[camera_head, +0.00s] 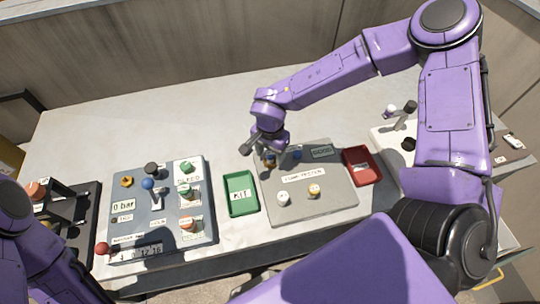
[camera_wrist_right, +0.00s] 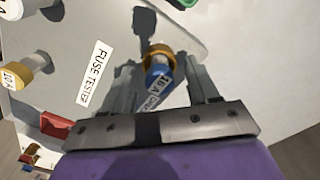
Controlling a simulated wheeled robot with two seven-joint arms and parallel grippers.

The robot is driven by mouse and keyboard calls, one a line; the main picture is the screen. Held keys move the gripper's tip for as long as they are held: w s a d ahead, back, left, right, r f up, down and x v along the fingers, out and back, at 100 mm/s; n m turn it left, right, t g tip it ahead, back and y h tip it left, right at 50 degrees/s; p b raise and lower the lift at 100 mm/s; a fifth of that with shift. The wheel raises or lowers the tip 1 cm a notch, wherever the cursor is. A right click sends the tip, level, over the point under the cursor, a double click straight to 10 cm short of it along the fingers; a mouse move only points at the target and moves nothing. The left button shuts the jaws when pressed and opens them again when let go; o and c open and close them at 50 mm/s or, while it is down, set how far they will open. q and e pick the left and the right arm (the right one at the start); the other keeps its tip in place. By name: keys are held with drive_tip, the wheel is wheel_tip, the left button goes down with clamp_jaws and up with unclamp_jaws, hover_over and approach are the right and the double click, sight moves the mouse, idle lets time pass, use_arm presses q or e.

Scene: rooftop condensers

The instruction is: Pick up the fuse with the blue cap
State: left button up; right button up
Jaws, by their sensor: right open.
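A fuse with a blue cap or body (camera_wrist_right: 158,78), a gold ring and a white label shows between the fingers of my right gripper (camera_wrist_right: 158,82) in the right wrist view. The fingers are apart, one on each side of it; I cannot tell whether either touches it. In the head view my right gripper (camera_head: 267,160) is low over the back left of the grey fuse tester (camera_head: 335,205). A small blue piece (camera_head: 297,155) shows just right of it; I cannot tell whether it is the same fuse. My left gripper is out of view.
A white-capped fuse (camera_head: 283,198) and a yellow-capped one (camera_head: 314,190) stand at the tester's front. A green KIT tray (camera_head: 229,196) is left of the tester, a red tray (camera_head: 374,178) right. A grey valve panel (camera_head: 130,222) lies further left. The bench behind is clear.

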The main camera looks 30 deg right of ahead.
drive_tip(key=shift+s, duration=0.1)
clamp_jaws()
